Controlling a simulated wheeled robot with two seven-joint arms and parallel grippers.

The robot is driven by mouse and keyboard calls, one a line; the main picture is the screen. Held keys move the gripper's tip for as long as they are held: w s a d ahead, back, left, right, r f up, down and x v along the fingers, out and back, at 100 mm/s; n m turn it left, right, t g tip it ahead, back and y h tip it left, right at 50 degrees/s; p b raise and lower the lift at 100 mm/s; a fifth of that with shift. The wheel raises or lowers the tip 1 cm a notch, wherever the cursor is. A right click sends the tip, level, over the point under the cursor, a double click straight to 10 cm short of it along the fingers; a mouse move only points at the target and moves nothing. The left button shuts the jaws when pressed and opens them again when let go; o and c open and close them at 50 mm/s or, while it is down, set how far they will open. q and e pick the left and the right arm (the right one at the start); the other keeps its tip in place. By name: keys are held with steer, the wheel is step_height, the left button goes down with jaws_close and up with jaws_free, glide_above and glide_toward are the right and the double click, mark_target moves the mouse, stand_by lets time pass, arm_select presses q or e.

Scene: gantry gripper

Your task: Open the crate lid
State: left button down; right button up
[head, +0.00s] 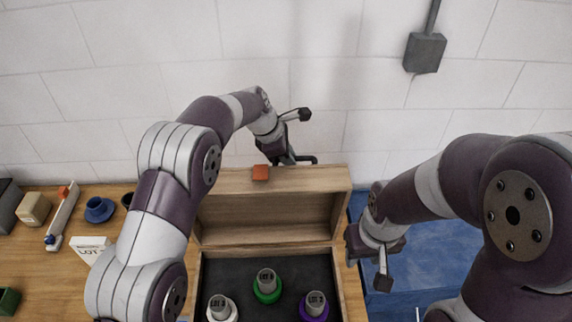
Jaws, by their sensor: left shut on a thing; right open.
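The wooden crate (341,290) stands on the table with its lid (270,210) raised, the inner side facing me. An orange tab (261,172) sits at the lid's top edge. My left gripper (291,160) is at that edge, right of the tab, and shut on the lid; its fingertips are partly hidden behind the edge. My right gripper (383,272) is open and empty beside the crate's right side. Inside the dark-lined crate are grey-topped pieces with a green base (267,291), a purple base (314,308) and a white base (221,310).
On the wooden table (50,285) at left are a blue cup (99,209), a small dark cup (127,200), a white label card (90,247), a beige box (34,208) and a green box (8,300). A blue surface (425,262) lies right. A wall stands behind.

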arm_select(q)
steer(key=w, duration=0.2)
steer(key=shift+w+d+f, duration=0.2)
steer(key=shift+w, duration=0.1)
steer(key=c, duration=1.3)
jaws_free()
steer(key=shift+w, duration=0.1)
steer(key=shift+o, duration=1)
steer(key=shift+f, duration=0.1)
steer(key=shift+d, duration=0.2)
arm_select(e)
steer(key=shift+w+d+f, duration=0.1)
steer(key=shift+w+d, duration=0.2)
steer(key=shift+w, duration=0.05)
